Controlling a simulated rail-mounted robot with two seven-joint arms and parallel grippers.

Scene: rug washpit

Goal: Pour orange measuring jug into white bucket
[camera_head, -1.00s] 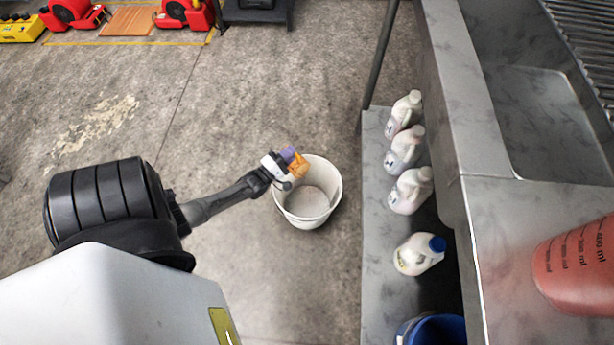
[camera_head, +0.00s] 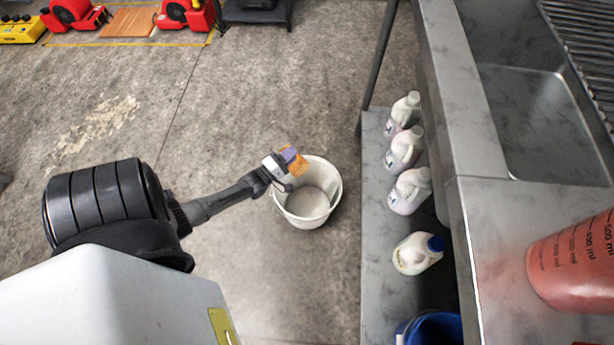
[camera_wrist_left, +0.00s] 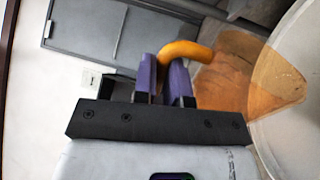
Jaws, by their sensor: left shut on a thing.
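The orange measuring jug (camera_head: 299,166) is small in the head view, at the upper left rim of the white bucket (camera_head: 325,178). The bucket stands upright on the floor. My left gripper (camera_head: 288,154) is shut on the jug. In the left wrist view, the purple fingers (camera_wrist_left: 164,72) close on the jug's orange handle (camera_wrist_left: 187,48). The see-through jug body (camera_wrist_left: 232,82) is to their right and overlaps the pale bucket (camera_wrist_left: 295,125). The jug looks tilted; I cannot tell whether liquid is in it or flowing out. My right gripper is not in view.
Several white bottles (camera_head: 410,190) stand on a low metal shelf (camera_head: 378,260) right of the bucket. A blue container (camera_head: 432,329) is at the bottom. A red graduated vessel (camera_head: 572,262) sits on the metal counter (camera_head: 500,230) by the sink.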

